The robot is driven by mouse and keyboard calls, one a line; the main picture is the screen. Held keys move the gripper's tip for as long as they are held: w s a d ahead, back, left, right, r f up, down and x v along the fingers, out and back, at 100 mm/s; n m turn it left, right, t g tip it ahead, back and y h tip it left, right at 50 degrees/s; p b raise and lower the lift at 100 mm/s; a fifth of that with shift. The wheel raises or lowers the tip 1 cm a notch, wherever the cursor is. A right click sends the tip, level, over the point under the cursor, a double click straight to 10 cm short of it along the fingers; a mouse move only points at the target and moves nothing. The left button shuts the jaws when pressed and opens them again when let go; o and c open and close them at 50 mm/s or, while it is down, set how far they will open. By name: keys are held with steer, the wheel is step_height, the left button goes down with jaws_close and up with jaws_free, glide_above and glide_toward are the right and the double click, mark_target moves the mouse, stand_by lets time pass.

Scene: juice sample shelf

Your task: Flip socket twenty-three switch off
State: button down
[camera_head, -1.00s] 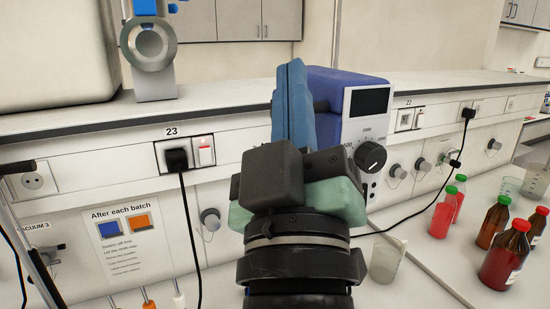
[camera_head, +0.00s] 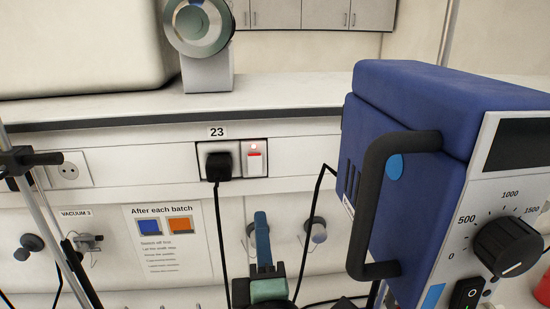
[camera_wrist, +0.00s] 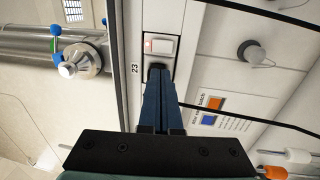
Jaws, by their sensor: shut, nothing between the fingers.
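Socket twenty-three (camera_head: 232,174) is in the wall panel under a "23" label (camera_head: 217,132). A black plug (camera_head: 218,162) with a hanging cord fills its left half. Its white rocker switch (camera_head: 254,163) is on the right, with a red strip along its top and a lit red light above. The switch also shows in the wrist view (camera_wrist: 160,46). My gripper (camera_head: 261,216), with blue fingers, is shut and empty, below the socket in the head view. In the wrist view its fingertips (camera_wrist: 156,84) overlap part of the plug; contact cannot be told.
A large blue device (camera_head: 410,190) with a black handle and dial stands close on the right. An empty socket (camera_head: 69,170) and a notice (camera_head: 167,243) are to the left. Valve knobs (camera_head: 315,229) stick out of the lower wall. A shelf (camera_head: 290,95) runs above.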

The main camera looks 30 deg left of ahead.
steer(key=p, duration=0.7)
glide_toward(252, 161)
steer(key=x, duration=0.5)
steer(key=shift+r, duration=0.2)
steer(key=shift+p+x, duration=0.4)
steer(key=shift+x, duration=0.5)
steer(key=shift+f, duration=0.25)
